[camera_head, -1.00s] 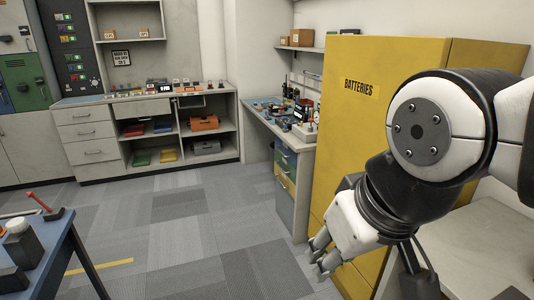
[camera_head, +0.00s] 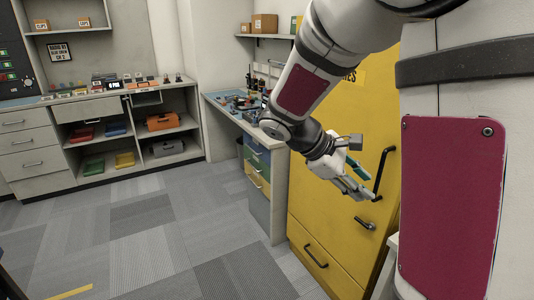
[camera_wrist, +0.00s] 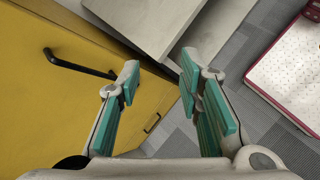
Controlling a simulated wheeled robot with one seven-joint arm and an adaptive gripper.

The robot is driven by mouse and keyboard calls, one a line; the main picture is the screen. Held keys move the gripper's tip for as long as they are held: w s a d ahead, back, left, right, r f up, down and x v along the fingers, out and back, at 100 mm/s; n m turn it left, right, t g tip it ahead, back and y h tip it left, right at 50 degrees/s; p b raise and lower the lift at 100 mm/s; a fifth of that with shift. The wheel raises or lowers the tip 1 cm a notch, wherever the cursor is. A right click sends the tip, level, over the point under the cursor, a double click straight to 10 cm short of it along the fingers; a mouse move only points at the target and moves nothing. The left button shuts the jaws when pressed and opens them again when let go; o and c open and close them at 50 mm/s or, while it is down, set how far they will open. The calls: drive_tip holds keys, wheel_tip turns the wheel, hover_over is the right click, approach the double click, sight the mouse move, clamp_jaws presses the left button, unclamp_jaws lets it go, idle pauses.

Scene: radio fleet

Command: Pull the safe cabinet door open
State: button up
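The yellow cabinet (camera_head: 345,215) stands at the right of the head view, its door closed. A dark bar handle (camera_head: 386,168) is on its front, with a small lever (camera_head: 365,223) below it. My gripper (camera_head: 369,182) is in front of the door, close to the bar handle. In the wrist view, my gripper (camera_wrist: 158,85) is open, its teal-padded fingers apart with nothing between them. The bar handle (camera_wrist: 78,67) lies left of the left finger there, not between the fingers. My arm covers the upper part of the cabinet.
A lower handle (camera_head: 316,256) is near the cabinet's base. A side bench with drawers (camera_head: 258,180) stands left of the cabinet. Shelving with orange and coloured bins (camera_head: 170,122) is at the back. The grey carpet (camera_head: 150,235) in front is clear.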

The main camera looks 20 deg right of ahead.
drive_tip(key=w+d+f+n+g+h+b, duration=0.1)
drive_tip(key=w+d+f+n+h, duration=0.35)
drive_tip(key=w+d, duration=0.25)
drive_tip(key=n+t+h+b, duration=0.2)
drive_tip(key=n+h, duration=0.2)
drive_tip(key=n, duration=0.1)
approach(380, 171)
drive_tip(key=d, duration=0.7)
drive_tip(key=d+p, duration=0.1)
drive_tip(key=d, duration=0.2)
drive_tip(key=shift+s+d+f, duration=0.25)
drive_tip(key=shift+s, duration=0.1)
clamp_jaws()
